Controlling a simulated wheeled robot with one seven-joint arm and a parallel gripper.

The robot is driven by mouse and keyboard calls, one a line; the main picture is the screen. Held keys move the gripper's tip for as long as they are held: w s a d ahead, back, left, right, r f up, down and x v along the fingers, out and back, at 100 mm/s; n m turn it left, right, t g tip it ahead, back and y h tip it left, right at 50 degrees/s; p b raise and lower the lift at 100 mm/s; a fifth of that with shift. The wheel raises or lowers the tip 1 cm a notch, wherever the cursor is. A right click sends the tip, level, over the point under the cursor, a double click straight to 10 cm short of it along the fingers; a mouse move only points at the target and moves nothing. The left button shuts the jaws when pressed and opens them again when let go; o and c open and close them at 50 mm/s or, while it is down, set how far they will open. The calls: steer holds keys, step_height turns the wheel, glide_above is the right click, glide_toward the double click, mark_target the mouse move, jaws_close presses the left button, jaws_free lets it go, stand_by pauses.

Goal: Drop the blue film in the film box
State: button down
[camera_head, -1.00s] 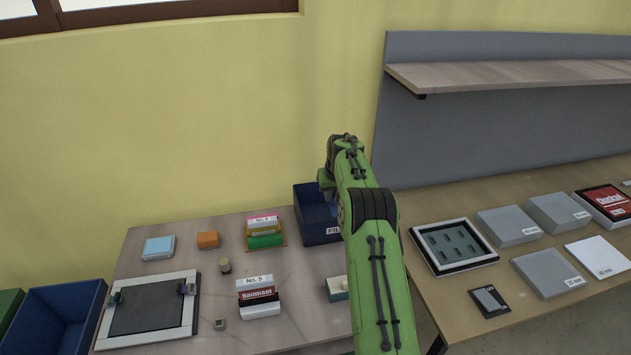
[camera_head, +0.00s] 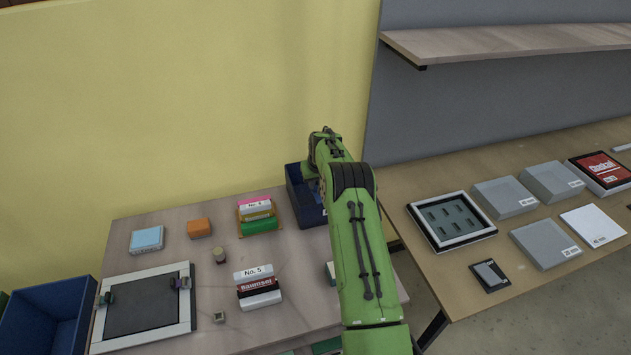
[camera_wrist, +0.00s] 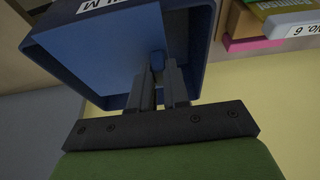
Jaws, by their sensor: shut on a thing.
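My gripper (camera_wrist: 160,75) is shut on a small blue tab, which appears to belong to the blue film (camera_wrist: 105,62), a lighter blue flat panel. The film spans much of the opening of the dark blue film box (camera_wrist: 194,45). I cannot tell how deep it sits. The box's white label shows upside down at the top of the wrist view. In the head view the film box (camera_head: 300,203) stands at the table's back right corner, partly hidden by my green arm. My fingertips are over or inside it; the arm hides them there.
Stacked small boxes (camera_head: 257,222) stand just left of the film box. A light blue box (camera_head: 147,240), an orange block (camera_head: 199,228) and a framed dark panel (camera_head: 146,310) lie farther left. The right table (camera_head: 455,175) holds grey boxes and a slotted tray.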

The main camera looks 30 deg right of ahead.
steer(key=shift+f, duration=0.1)
steer(key=shift+f+b, duration=0.5)
steer(key=shift+b, duration=0.2)
steer(key=c, duration=1.1)
jaws_free()
